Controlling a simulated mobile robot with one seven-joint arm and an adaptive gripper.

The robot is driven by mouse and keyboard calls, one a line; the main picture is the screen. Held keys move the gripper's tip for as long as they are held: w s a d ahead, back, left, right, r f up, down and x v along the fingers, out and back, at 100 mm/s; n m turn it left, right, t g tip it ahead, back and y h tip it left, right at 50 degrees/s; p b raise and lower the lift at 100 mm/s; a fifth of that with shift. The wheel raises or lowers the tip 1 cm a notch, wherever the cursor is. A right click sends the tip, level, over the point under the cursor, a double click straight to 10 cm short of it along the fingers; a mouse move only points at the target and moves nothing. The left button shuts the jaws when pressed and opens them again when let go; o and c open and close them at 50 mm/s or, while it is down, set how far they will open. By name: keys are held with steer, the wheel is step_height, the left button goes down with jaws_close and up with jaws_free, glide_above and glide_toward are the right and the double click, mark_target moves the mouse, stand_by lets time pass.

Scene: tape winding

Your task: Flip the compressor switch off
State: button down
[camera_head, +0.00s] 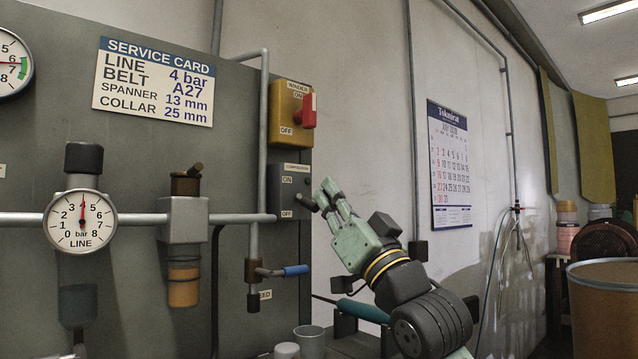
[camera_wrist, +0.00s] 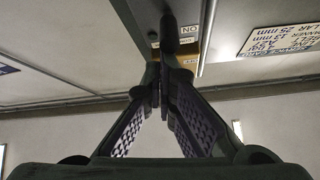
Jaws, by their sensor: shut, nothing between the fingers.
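The compressor switch (camera_head: 283,192) is a grey box on the panel, with an ON label above and an OFF label below. Its dark lever (camera_head: 307,202) sticks out on the right side and appears low, nearer the OFF label. My gripper (camera_head: 328,188) is shut and empty, just right of the lever and slightly above it. I cannot tell whether they touch. In the wrist view, my shut fingertips (camera_wrist: 173,75) lie in front of the panel, and a dark rounded part, possibly the lever, shows beyond them.
A yellow switch box (camera_head: 285,113) with a red lever sits directly above. A vertical pipe (camera_head: 263,150) runs just left of both boxes. A blue-handled valve (camera_head: 295,270) and a grey cup (camera_head: 309,340) are below. The wall right of my gripper is clear up to the calendar (camera_head: 450,165).

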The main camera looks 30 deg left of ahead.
steer(key=shift+f+y+b, duration=0.3)
steer(key=shift+f+b, duration=0.05)
steer(key=shift+f, duration=0.25)
steer(key=shift+a+f, duration=0.1)
steer(key=shift+f, duration=0.1)
steer(key=shift+f, duration=0.1)
